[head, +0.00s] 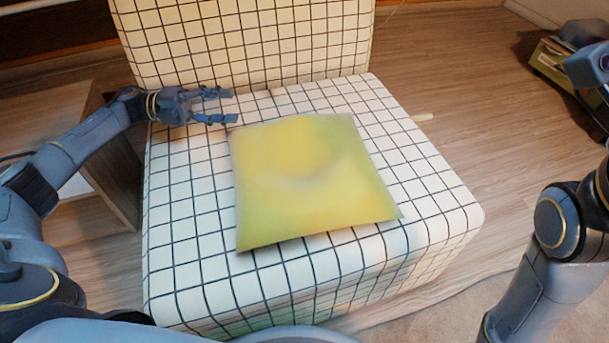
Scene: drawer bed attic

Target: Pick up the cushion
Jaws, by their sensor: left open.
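A square yellow-green cushion (310,180) lies flat on the seat of a white chair (190,225) with a black grid pattern. My left gripper (226,105) is open and empty above the left rear part of the seat, just beyond the cushion's far left corner. Its fingers point right, and a small gap shows between them and the cushion. My right arm shows at the right edge, but its gripper fingers are not in view.
The checked backrest (245,40) rises behind the seat. A wooden side table (115,165) stands left of the chair, under my left arm. A box-like object (560,65) lies on the floor at upper right. Bare wooden floor (470,110) lies right of the chair.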

